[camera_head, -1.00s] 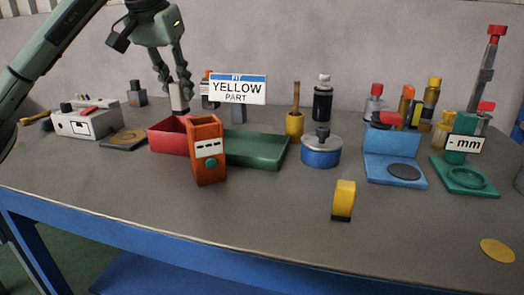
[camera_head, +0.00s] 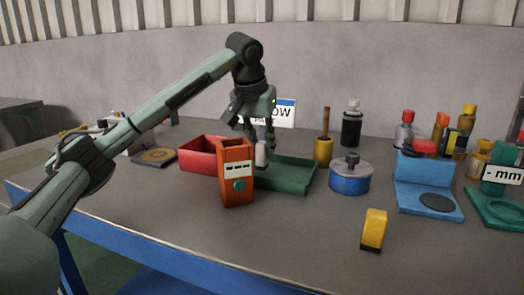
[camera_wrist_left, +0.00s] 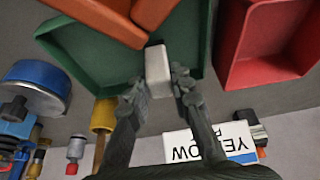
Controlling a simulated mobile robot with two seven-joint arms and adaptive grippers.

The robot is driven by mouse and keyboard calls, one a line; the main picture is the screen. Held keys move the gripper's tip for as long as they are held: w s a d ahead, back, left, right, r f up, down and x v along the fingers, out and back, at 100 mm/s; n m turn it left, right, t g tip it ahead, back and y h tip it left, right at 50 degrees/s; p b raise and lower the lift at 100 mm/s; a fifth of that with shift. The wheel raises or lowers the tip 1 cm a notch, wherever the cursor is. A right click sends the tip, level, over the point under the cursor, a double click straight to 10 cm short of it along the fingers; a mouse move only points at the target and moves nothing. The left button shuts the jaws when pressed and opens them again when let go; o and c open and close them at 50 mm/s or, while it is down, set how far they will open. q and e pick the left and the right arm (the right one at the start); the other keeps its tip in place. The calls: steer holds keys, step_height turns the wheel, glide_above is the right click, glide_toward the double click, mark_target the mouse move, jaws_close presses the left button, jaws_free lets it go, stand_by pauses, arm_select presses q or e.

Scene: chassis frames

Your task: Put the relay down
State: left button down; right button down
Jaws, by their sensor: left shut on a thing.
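My left gripper (camera_head: 262,138) points down and is shut on the relay, a small pale grey-white block (camera_head: 261,154). The relay also shows in the left wrist view (camera_wrist_left: 158,70) between the fingertips, with a dark end. It is over the near-wall side of the green tray (camera_head: 296,178), whose floor shows beneath it in the left wrist view (camera_wrist_left: 90,55). I cannot tell whether the relay touches the tray. My right gripper is not in view.
A red bin (camera_head: 198,155) adjoins the tray on the left. The front table is mostly clear.

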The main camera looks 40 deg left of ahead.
arm_select(q)
steer(key=shift+f, duration=0.65)
steer(key=c, duration=1.4)
jaws_free()
steer(key=shift+o, duration=0.2)
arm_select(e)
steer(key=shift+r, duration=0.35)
arm_select(q)
steer(key=shift+r, duration=0.3)
steer(key=p+v, duration=0.1)
steer(key=v, duration=1)
steer(key=shift+s+r, duration=0.3)
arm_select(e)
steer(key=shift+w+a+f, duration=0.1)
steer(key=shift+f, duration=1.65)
